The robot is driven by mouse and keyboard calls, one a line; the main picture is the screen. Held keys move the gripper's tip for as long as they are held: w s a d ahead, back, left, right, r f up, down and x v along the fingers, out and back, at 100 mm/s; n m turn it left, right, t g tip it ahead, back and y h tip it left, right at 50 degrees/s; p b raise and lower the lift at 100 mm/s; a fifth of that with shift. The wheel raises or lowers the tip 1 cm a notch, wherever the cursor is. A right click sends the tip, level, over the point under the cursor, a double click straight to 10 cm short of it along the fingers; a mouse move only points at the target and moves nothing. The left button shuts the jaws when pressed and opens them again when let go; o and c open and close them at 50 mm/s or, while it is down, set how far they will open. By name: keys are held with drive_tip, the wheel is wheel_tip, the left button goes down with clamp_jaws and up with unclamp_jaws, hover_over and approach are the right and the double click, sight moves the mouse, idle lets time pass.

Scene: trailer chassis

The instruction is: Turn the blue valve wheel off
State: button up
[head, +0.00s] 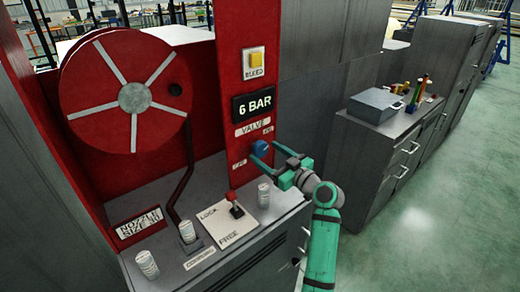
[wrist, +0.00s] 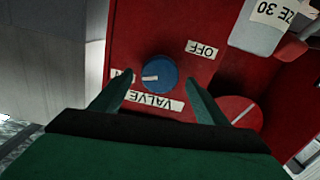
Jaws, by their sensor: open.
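The blue valve wheel (head: 261,148) is a small round knob on the red panel, under the "6 BAR" display and the VALVE label. In the wrist view, which is upside down, the wheel (wrist: 160,74) shows a white mark pointing left, toward the ON label (wrist: 122,74). The OFF label (wrist: 202,49) is at upper right there; in the head view it is at lower left of the wheel. My gripper (head: 263,153) is open, its teal fingers pointing at the panel. The fingertips lie on either side of the wheel; I cannot tell whether they touch it.
A yellow BLEED button (head: 256,60) is higher on the panel. Below are a red LOCK/FREE lever (head: 235,207) and several white cans on the grey cabinet top. A red hose reel (head: 130,90) stands left. A grey cabinet (head: 400,130) is right, with open floor beyond.

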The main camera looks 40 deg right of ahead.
sight(262, 150)
drive_tip(key=shift+w+a, duration=0.15)
drive_tip(key=shift+w, duration=1.8)
drive_tip(key=c, duration=1)
drive_tip(key=shift+c, duration=0.2)
